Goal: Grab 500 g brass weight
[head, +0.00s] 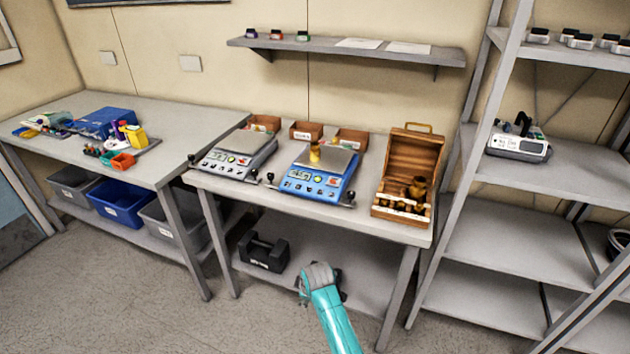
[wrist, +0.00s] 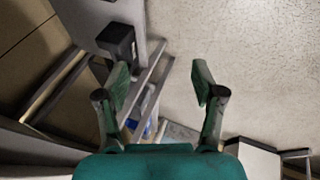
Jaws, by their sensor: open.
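A small brass weight (head: 315,153) stands on the pan of the blue scale (head: 318,183) on the middle table. A larger brass weight (head: 418,187) shows in the open wooden box (head: 408,155) at the table's right, with several smaller brass pieces low in the box. I cannot read which one is 500 g. My gripper (wrist: 160,82) is open and empty in the wrist view, its two fingers wide apart. In the head view my teal arm is in front of the table, below the tabletop and well apart from the weights. No brass weight shows in the wrist view.
A grey scale (head: 235,155) and small cardboard bins (head: 306,131) share the tabletop. A black block (head: 263,252) sits on the lower shelf. A wall shelf (head: 345,48) hangs above. A metal rack (head: 530,170) stands to the right, a cluttered bench (head: 180,125) to the left.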

